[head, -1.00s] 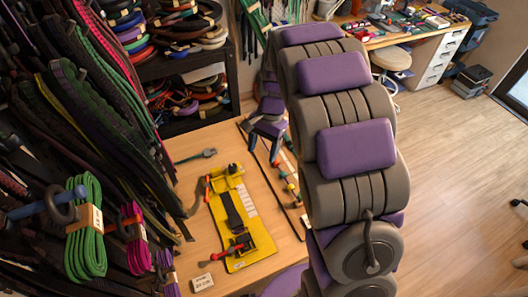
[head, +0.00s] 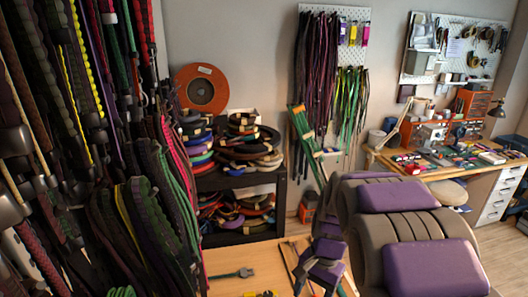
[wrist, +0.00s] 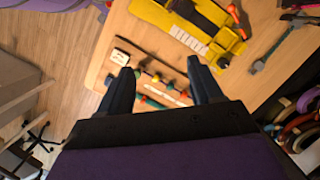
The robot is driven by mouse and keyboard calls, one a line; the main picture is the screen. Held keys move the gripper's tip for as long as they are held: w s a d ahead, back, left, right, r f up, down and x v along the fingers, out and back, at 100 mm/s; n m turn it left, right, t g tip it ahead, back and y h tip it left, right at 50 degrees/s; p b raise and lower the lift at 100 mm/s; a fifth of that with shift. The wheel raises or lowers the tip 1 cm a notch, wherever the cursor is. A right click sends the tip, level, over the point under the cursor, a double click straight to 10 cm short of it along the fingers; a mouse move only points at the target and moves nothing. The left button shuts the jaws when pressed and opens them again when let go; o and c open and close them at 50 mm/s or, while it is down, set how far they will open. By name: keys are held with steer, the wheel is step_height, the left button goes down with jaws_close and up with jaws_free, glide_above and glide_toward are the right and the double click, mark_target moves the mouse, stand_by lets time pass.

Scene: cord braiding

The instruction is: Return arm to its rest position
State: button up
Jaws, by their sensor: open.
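My gripper (head: 318,287) is at the bottom of the head view, beyond my purple and grey arm links. In the wrist view my gripper (wrist: 160,74) has its two dark fingers spread apart with nothing held between them. The fingers are above the wooden table (wrist: 101,67). A cord with coloured pieces (wrist: 152,84) lies on the table below and between the fingers. I cannot tell how high the fingers are above it.
A yellow board (wrist: 170,17) lies on the table beside a grey tool (wrist: 270,50). A black shelf of coiled cords (head: 240,181) stands behind the table. Hanging straps (head: 130,215) crowd the left. A workbench (head: 440,175) stands at back right.

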steer(key=s+d+r+n+h, duration=0.1)
steer(key=s+r+n, duration=0.1)
steer(key=s, duration=1.1)
steer(key=s+r+n, duration=0.3)
steer(key=s+n, duration=0.2)
steer(key=s, duration=0.8)
steer(key=shift+d+h, duration=0.4)
